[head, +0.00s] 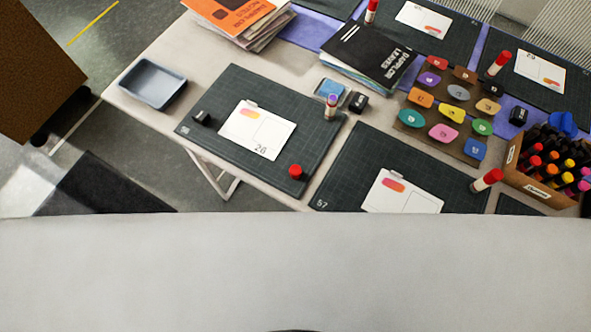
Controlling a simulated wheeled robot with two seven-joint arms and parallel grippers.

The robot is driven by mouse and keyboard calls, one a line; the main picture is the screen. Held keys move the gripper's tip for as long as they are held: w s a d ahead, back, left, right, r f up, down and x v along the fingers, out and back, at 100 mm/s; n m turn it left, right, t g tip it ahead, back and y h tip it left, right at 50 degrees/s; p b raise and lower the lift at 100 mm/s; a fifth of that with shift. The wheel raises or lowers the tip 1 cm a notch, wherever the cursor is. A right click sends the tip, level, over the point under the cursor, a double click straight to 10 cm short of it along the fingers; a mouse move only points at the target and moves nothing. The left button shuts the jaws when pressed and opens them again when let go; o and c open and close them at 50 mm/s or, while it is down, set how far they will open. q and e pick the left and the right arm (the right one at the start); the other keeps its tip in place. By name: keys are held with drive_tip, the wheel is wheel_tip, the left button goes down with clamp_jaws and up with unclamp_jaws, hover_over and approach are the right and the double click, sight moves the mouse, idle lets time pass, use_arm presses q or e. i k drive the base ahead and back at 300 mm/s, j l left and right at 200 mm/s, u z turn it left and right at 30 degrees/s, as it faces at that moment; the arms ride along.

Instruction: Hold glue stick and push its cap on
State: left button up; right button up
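A glue stick (331,106) stands upright near the right far edge of the nearest dark green cutting mat (265,82). Its top looks pale purple and bears no red cap. A small red cap (295,171) lies apart from it, near the mat's front right corner. Other glue sticks with red tops stand on other mats: one at the right front (487,180), one at the right back (499,63) and one at the far back (371,11). Neither of my grippers is in view.
A card (258,143) and a small black object (201,117) lie on the near mat. A blue dish (331,87) and black sharpener (358,101) sit beyond the glue stick. A grey tray (152,83), black books (368,52) and a marker box (542,184) stand around.

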sight(331, 106)
drive_tip(key=z, duration=1.15)
drive_tip(key=k+j+z, duration=0.1)
drive_tip(key=z, duration=0.3)
drive_tip(key=k+j, duration=0.5)
drive_tip(key=j, duration=0.2)
